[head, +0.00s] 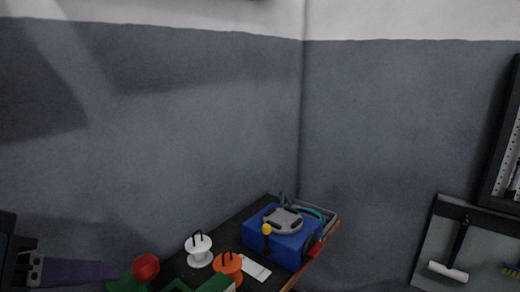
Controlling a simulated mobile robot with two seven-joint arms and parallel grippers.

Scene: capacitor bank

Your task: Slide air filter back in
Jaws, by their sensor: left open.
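No air filter and no slot for one can be made out in the head view. My left gripper (82,271) is at the lower left, cut by the bottom edge, with a dark body and a purple part reaching right. It is open, and nothing shows held in it. Its tip is close to a green object with a red knob (146,267), and I cannot tell whether they touch. My right gripper is not in view.
A dark bench (229,225) stands in the corner. It carries a blue box with a grey round top (283,220), a white spool (199,250), an orange spool (228,266) and a grey tray (318,212). A tool board with a mallet (449,271) hangs at right.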

